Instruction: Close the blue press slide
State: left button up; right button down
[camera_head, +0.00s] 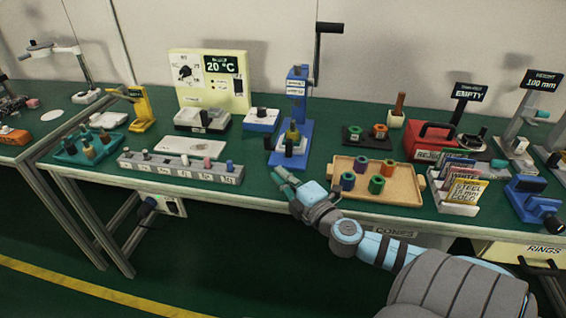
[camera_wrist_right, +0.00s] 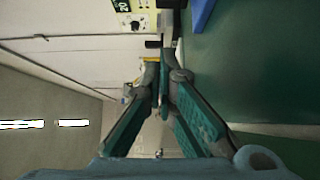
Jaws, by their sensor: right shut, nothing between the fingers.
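The blue press (camera_head: 296,88) stands upright at the middle of the green bench, with a black crank handle on top. Its blue base (camera_head: 275,158) sticks out toward me, with a grey and yellowish piece on it; I cannot tell exactly how far the slide is out. My right gripper (camera_head: 281,178) is shut and empty, just in front of the base, near the bench's front edge. In the right wrist view its green-padded fingers (camera_wrist_right: 160,75) come together, and a blue corner (camera_wrist_right: 203,10), seemingly the press base, shows at the top. My left gripper is not in view.
A wooden tray (camera_head: 408,197) with several coloured rings lies right of my right gripper. A grey block (camera_head: 180,170) with several pegs lies to its left. A small blue and white box (camera_head: 261,120) stands left of the press. A card rack (camera_head: 455,206) stands further right.

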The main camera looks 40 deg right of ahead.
jog(key=w+a+r+m+h+p, duration=0.1)
jog(key=w+r+m+h+p, duration=0.4)
jog(key=r, duration=0.4)
jog(key=w+a+f+n+g+h+p, duration=0.2)
jog(key=w+a+g+h+p, duration=0.1)
jog(key=a+g+p, duration=0.15)
jog(key=s+f+n+g, duration=0.1)
jog(key=n, duration=0.2)
jog(key=a+f+n+g, duration=0.1)
jog(key=f+n+g, duration=0.1)
jog(key=n, duration=0.2)
jog(key=s+f+n+g+h, duration=0.1)
jog(key=f+n, duration=0.1)
jog(key=n, duration=0.1)
jog(key=shift+s+a+n+g, duration=0.3)
jog(key=shift+a+g, duration=0.05)
jog(key=shift+a, duration=0.05)
jog(key=shift+s+d+f+n+b, duration=0.15)
jog(key=shift+d+n+b, duration=0.15)
jog(key=shift+n, duration=0.3)
jog(key=shift+d, duration=0.2)
jog(key=b, duration=0.5)
send_near(265, 145)
jog(key=x, duration=0.5)
jog(key=shift+d+f, duration=0.1)
jog(key=shift+f, duration=0.25)
jog(key=shift+w+d+r, duration=0.1)
jog(key=shift+w+d, duration=0.2)
jog(key=shift+d, duration=0.05)
